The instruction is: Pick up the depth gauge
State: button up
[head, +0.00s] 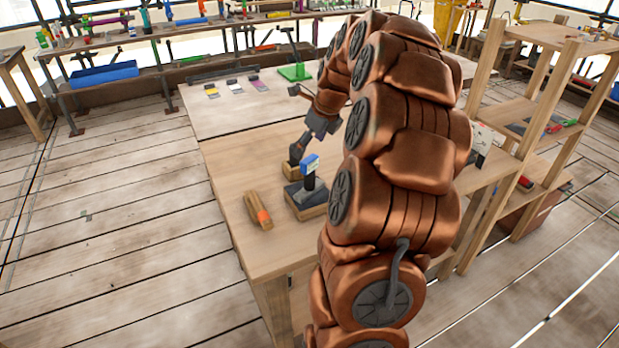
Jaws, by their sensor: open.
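What looks like the depth gauge (309,172), a dark upright piece with a blue head, stands on a dark-topped wooden block (309,208) on the near part of the workbench. My copper arm reaches over the bench from the right and bends down. My gripper (304,142), dark and small in the head view, hangs just behind and slightly left of the blue head. It appears apart from the gauge and is open. A small wooden block (291,171) lies below it. The fingertips are too small to make out clearly.
A wooden piece with an orange band (258,211) lies on the workbench (232,165), left of the gauge. Small coloured cards (234,87) and a green stand (295,72) are farther back. A wooden shelf (540,105) stands right. The bench's left middle is clear.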

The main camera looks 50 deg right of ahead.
aim_at(310, 158)
jog(key=shift+m, duration=0.7)
jog(key=shift+w+d+f+p, duration=0.4)
jog(key=shift+f+p, duration=0.15)
jog(key=shift+f, duration=0.7)
jog(key=shift+w+d+f+p, duration=0.4)
jog(key=shift+f+p, duration=0.1)
jog(key=shift+f, duration=0.75)
jog(key=shift+w+d+f+p, duration=0.4)
jog(key=shift+f+p, duration=0.15)
jog(key=shift+f, duration=0.7)
jog(key=c, duration=1.5)
jog(key=shift+r, duration=0.15)
